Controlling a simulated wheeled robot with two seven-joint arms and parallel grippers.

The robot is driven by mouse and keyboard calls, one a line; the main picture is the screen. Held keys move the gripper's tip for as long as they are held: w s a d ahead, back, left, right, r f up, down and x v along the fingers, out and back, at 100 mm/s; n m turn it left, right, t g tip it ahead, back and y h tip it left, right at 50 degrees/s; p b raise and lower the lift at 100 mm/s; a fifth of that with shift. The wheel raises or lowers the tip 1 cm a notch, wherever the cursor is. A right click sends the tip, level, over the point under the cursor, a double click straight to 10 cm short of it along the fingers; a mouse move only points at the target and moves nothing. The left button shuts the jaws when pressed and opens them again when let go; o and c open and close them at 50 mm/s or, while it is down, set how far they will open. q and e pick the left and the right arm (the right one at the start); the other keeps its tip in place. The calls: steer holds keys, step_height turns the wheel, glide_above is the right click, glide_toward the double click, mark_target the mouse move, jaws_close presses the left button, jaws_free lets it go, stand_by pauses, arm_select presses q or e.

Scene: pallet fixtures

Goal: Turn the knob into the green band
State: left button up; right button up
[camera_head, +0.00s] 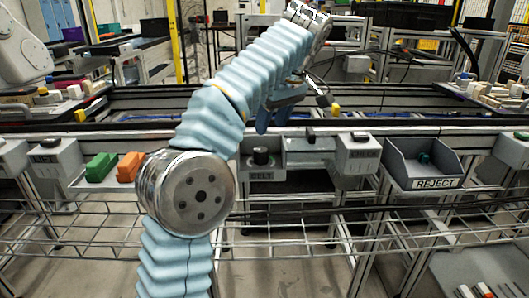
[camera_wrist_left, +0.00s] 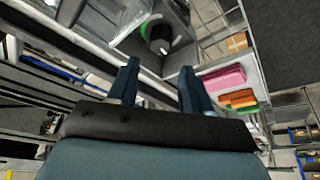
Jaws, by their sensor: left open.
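The black knob (camera_head: 261,155) sits on a grey box labelled BELT (camera_head: 262,174) at the front rail in the head view. In the left wrist view the knob (camera_wrist_left: 159,34) shows near the top, with part of a green band (camera_wrist_left: 183,43) curving beside it. My left gripper (camera_head: 272,122) is above and just behind the knob in the head view, fingers pointing down. In the left wrist view the gripper (camera_wrist_left: 159,68) is open, its two blue fingers apart with nothing between them. The fingers appear clear of the knob. My right gripper is not in view.
A green block (camera_head: 101,167) and an orange block (camera_head: 129,166) lie left of the knob box. A grey box (camera_head: 358,155) and a REJECT bin (camera_head: 425,170) stand to its right. A wire rail (camera_head: 300,250) runs below, and the conveyor lies behind.

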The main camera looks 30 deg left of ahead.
mark_target(262, 150)
arm_select(q)
steer(key=b+x, duration=0.2)
steer(key=x, duration=0.7)
steer(key=shift+f+b, duration=0.15)
steer(key=shift+b, duration=0.15)
steer(key=shift+d, duration=0.1)
steer(key=shift+c, duration=0.2)
steer(key=c, duration=0.7)
